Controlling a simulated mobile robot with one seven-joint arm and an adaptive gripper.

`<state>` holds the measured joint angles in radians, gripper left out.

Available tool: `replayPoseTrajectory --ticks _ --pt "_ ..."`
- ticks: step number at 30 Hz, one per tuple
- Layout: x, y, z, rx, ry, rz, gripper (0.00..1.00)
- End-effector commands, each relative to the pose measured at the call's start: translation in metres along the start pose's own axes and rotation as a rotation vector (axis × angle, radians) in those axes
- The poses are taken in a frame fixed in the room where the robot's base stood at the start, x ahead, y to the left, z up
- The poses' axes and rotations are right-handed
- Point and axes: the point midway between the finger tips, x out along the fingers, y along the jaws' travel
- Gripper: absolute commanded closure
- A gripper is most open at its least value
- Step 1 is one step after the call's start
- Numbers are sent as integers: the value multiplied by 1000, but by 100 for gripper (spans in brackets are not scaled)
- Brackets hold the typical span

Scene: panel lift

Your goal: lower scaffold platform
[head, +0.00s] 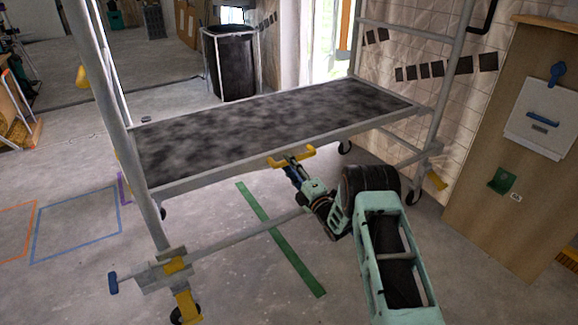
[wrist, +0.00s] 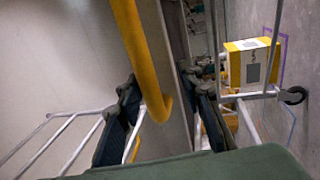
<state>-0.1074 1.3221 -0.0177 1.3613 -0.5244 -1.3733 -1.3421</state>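The scaffold platform (head: 270,120) is a dark mottled deck in a grey frame, standing level between the scaffold's end frames. A yellow handle (head: 291,157) sits at the middle of its front edge. My gripper (head: 293,170) is at this handle, just below it in the head view. In the wrist view, the yellow handle (wrist: 135,50) runs between the two dark fingers of my gripper (wrist: 162,92). The fingers are apart, with visible gaps beside the handle, so the gripper looks open. The handle's far attachment is partly hidden.
A lower scaffold rail (head: 225,242) crosses below the platform, near my arm. A wooden board (head: 515,160) with a white box stands at the right. A black bin (head: 231,65) stands behind. The floor around the green stripe (head: 280,238) is clear.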

Motion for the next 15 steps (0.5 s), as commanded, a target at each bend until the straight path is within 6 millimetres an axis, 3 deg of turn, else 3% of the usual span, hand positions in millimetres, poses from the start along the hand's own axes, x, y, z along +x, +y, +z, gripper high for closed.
replayPoseTrajectory --ticks 5,15 --pt "-20 -1 1 0 -1 -4 67" --pt "-88 -1 1 0 -2 -5 67"
